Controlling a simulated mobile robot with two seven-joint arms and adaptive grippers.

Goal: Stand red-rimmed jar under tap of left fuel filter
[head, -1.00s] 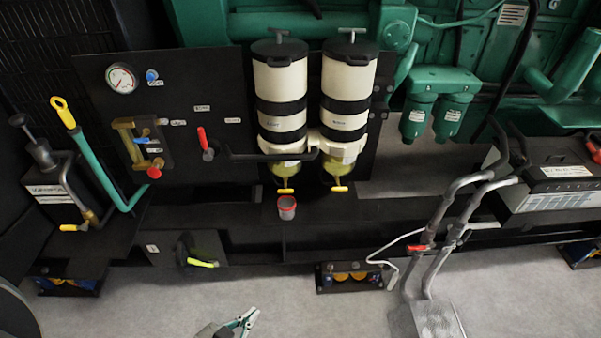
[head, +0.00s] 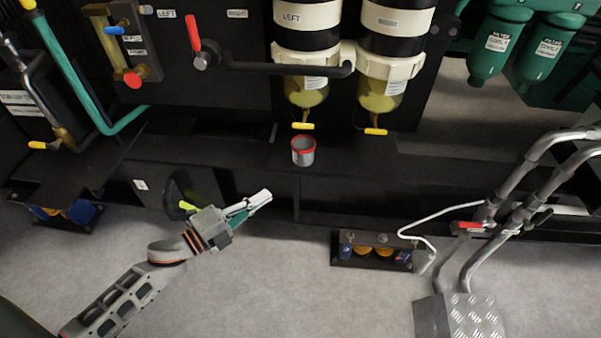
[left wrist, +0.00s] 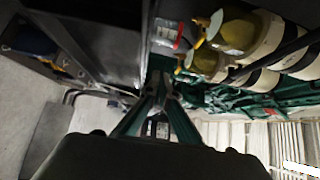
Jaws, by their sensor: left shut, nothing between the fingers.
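The red-rimmed jar (head: 303,151) stands upright on the dark ledge, just below the yellow tap (head: 302,126) of the left fuel filter (head: 306,95). A small gap shows between tap and jar rim. In the left wrist view the jar (left wrist: 167,36) shows at the top with the filter bowls beside it. My left gripper (head: 262,197) is shut and empty, below and to the left of the jar, apart from it. Its fingers (left wrist: 162,98) meet in the left wrist view. My right gripper is not in view.
The right filter (head: 384,85) with its own yellow tap (head: 376,131) hangs beside the left one. A valve with a yellow-green lever (head: 188,206) is behind my left arm. Grey pipes (head: 510,190) rise at the right.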

